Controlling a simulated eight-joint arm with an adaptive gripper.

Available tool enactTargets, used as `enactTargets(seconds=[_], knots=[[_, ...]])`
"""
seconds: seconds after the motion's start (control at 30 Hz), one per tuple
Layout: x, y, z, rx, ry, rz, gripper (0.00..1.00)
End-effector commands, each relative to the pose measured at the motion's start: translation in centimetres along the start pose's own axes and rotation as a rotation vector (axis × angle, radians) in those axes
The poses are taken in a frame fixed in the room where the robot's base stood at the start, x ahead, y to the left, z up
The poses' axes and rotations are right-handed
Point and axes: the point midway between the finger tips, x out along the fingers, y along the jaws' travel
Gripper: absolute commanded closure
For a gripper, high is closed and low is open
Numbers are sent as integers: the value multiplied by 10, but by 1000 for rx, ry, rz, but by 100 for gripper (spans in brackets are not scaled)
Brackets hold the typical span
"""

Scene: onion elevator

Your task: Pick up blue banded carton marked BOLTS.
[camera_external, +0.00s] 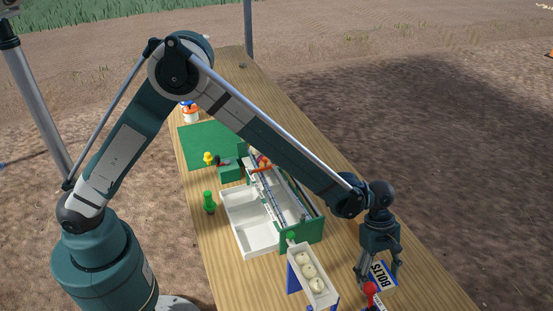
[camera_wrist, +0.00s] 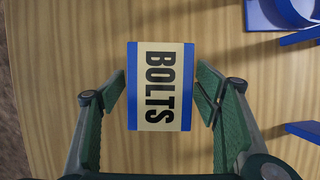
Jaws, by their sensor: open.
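The blue banded carton marked BOLTS (camera_wrist: 160,86) lies on the wooden table in the wrist view, its cream label facing up between two blue bands. In the external view the carton (camera_external: 381,275) shows at the table's near right end, partly hidden by my gripper. My gripper (camera_wrist: 160,100) is open, with one finger to the left and one to the right of the carton. Small gaps show between the carton and each finger. In the external view my gripper (camera_external: 379,276) points down over the carton. How far the fingertips are above the table is hard to tell.
A red-topped object (camera_external: 371,290) stands close to the gripper. A tray of white onions (camera_external: 311,274) on blue supports is to its left, beside the green and white elevator (camera_external: 298,235). Blue parts (camera_wrist: 283,14) lie right of the carton.

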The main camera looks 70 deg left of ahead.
Motion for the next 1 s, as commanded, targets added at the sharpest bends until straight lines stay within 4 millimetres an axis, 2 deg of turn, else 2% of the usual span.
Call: enactTargets(seconds=[0.1,0.37,0.77,1.0], knots=[[0,0,0,0,0,0,38],[0,0,0,0,0,0,72],[-4,0,2,0,0,0,72],[-26,0,11,0,0,0,72]])
